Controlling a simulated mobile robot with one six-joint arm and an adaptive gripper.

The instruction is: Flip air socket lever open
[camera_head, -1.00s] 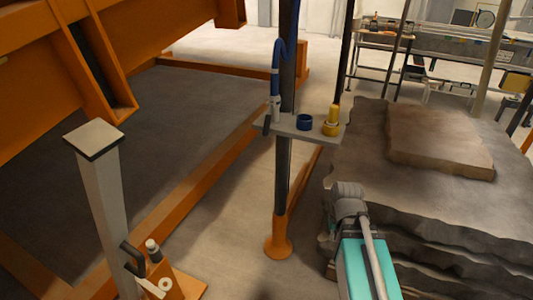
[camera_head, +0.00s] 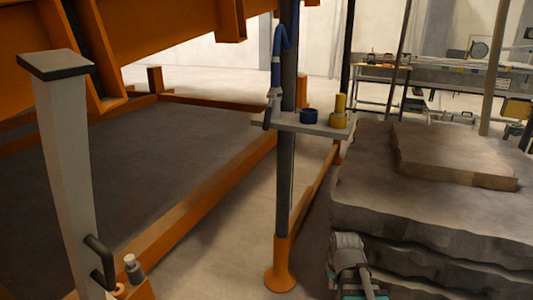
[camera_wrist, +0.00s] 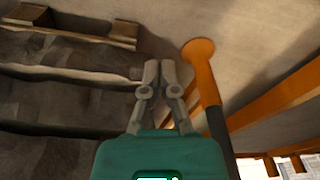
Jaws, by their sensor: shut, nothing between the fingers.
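In the head view, a small fitting with a pale cylinder (camera_head: 132,268) and a black bent handle (camera_head: 100,260) sits beside the grey post at lower left, partly cut off below. A blue hose (camera_head: 276,65) hangs along the dark pole, with a black lever-like part (camera_head: 267,114) at its lower end, by the small shelf (camera_head: 300,126). I cannot tell which is the air socket lever or its position. My gripper (camera_wrist: 158,66) shows in the wrist view, fingers together and empty, near the orange pole foot (camera_wrist: 198,50). It touches neither fitting.
Layered rock slabs (camera_head: 430,200) fill the right. The grey post (camera_head: 65,165) and orange frame (camera_head: 200,200) stand at left. Bare floor (camera_head: 230,225) lies between frame and pole.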

